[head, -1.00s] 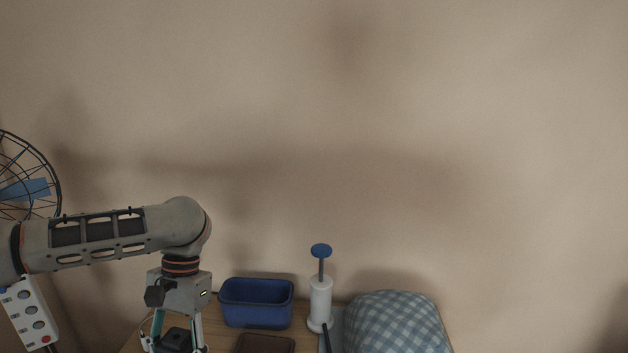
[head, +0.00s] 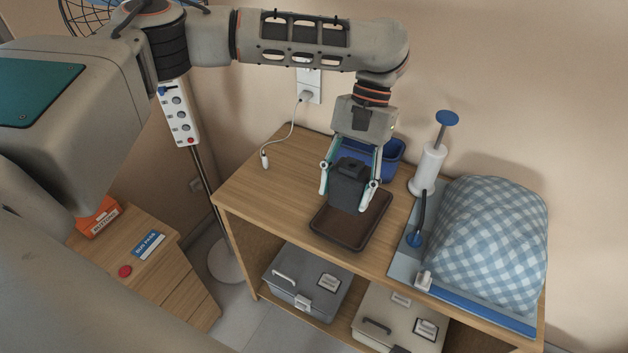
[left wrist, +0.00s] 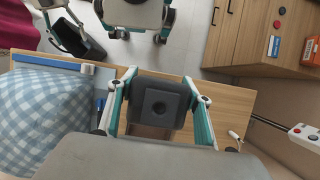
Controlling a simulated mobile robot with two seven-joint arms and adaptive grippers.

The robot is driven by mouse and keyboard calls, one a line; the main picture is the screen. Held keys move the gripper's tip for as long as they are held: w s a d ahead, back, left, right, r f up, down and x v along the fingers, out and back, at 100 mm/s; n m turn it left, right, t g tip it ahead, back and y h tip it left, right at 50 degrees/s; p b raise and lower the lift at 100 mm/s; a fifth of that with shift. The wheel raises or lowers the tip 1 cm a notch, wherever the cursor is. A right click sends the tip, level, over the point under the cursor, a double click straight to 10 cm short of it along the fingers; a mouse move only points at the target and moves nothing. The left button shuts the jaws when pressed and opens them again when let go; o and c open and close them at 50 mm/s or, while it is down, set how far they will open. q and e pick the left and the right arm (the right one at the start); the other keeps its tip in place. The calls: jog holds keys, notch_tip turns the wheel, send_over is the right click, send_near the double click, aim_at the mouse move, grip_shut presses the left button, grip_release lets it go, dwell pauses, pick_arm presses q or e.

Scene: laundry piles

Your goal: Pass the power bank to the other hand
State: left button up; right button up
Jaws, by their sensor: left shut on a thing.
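My left gripper (head: 347,190) hangs down from its arm over the table, fingers pointing down. It is shut on a dark grey block, the power bank (head: 346,192). The block sits between the two teal-edged fingers, above the brown tray (head: 322,230); the gap below it is hard to judge. In the left wrist view the power bank (left wrist: 158,104) shows as a dark square face with a round recess, with a finger on each side.
A blue bin (head: 392,160) stands behind the gripper. A white pump bottle (head: 428,168) and a checked cloth heap (head: 492,240) stand right. Lidded boxes (head: 305,283) fill the lower shelf. A drawer cabinet (head: 150,260) stands left.

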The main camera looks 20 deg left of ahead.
pick_arm(q)
jog(key=w+d+r+m, duration=0.1)
jog(key=d, duration=0.9)
jog(key=d+r+m, duration=0.1)
jog(key=d+r, duration=0.1)
jog(key=d, duration=0.7)
jog(key=shift+w+d+r+y, duration=0.2)
jog(key=shift+w+d+y, duration=0.15)
jog(key=shift+y, duration=0.05)
pick_arm(e)
jog(key=shift+s+f, duration=0.1)
jog(key=shift+s, duration=0.05)
jog(key=shift+c, duration=0.6)
jog(key=w+a+r+t+y, duration=0.2)
jog(key=w+a+r+y, duration=0.1)
jog(key=r, duration=0.6)
jog(key=w+a+r+t+y, duration=0.2)
jog(key=a+r+y, duration=0.1)
jog(key=r, duration=0.6)
jog(key=w+d+r+n+g+y, duration=0.1)
jog(key=w+r+n+g+y, duration=0.45)
jog(key=r, duration=0.55)
jog(key=w+d+r+n+g+y, duration=0.1)
jog(key=w+r+n+g+y, duration=0.4)
jog(key=r, duration=0.6)
jog(key=w+a+h, duration=0.1)
jog(key=a, duration=1.1)
jog(key=shift+w+f+t, duration=0.2)
jog(key=shift+w+t, duration=0.15)
jog(key=shift+w, duration=0.05)
